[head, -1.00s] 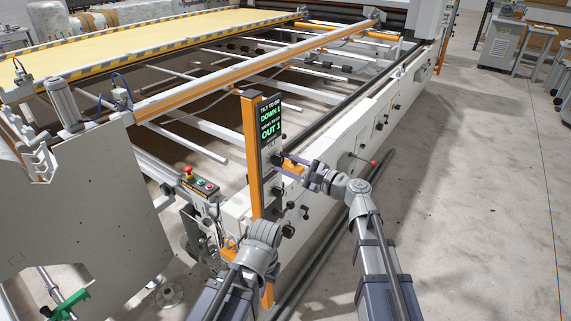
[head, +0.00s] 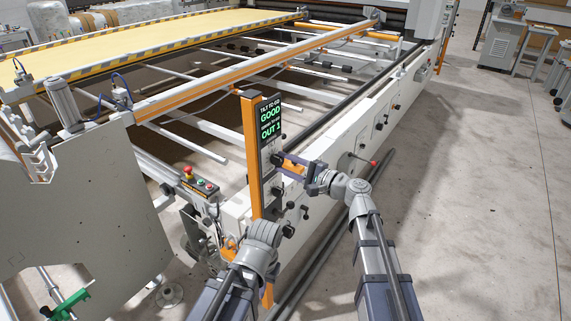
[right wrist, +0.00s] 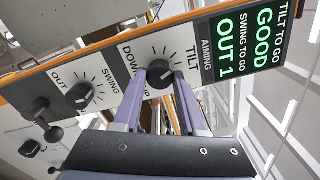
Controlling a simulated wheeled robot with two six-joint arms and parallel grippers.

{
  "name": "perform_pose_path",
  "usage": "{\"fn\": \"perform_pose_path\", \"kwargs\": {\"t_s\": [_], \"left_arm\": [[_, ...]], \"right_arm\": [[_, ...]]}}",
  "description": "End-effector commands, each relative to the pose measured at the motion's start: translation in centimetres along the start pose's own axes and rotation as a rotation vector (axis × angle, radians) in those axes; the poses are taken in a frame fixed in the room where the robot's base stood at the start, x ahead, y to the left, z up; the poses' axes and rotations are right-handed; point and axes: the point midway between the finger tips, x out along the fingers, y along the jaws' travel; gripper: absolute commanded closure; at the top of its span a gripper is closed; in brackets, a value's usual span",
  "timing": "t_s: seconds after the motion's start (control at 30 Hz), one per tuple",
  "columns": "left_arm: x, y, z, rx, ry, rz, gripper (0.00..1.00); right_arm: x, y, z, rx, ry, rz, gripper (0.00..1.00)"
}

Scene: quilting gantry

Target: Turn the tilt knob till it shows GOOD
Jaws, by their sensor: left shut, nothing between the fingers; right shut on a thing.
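The black tilt knob (right wrist: 159,75) sits on the white panel in the right wrist view, between the tips of my right gripper (right wrist: 162,72). My right gripper (head: 283,161) is shut on it. The display (head: 269,121) on the orange post reads GOOD under "tilt to go" and OUT 1 under "swing to go". It shows larger in the right wrist view (right wrist: 248,40). My left gripper (head: 229,246) is low beside the post, partly hidden by its own wrist; it is shut and empty.
The swing knob (right wrist: 79,96) is on the same panel, left of the tilt knob. A black lever (right wrist: 42,112) is further left. A control box with a red button (head: 200,182) stands left of the orange post (head: 252,165).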

Motion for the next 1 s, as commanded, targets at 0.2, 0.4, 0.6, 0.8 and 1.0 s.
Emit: {"fn": "perform_pose_path", "kwargs": {"t_s": [0.2,0.4,0.6,0.8,1.0], "left_arm": [[0.01,0.0,0.0,0.0,0.0,0.0,1.0],[0.02,0.0,0.0,0.0,0.0,0.0,1.0],[0.02,0.0,0.0,0.0,0.0,0.0,1.0],[0.02,0.0,0.0,0.0,0.0,0.0,1.0],[0.02,0.0,0.0,0.0,0.0,0.0,1.0]], "right_arm": [[-0.01,0.05,0.0,-0.086,0.001,0.001,1.0],[-0.01,0.06,0.0,-0.119,0.001,0.002,1.0],[-0.01,0.06,0.01,-0.123,0.001,0.002,1.0],[-0.01,0.07,0.01,-0.123,0.001,0.002,0.58],[-0.01,0.05,0.01,-0.122,0.0,0.001,0.35]]}}
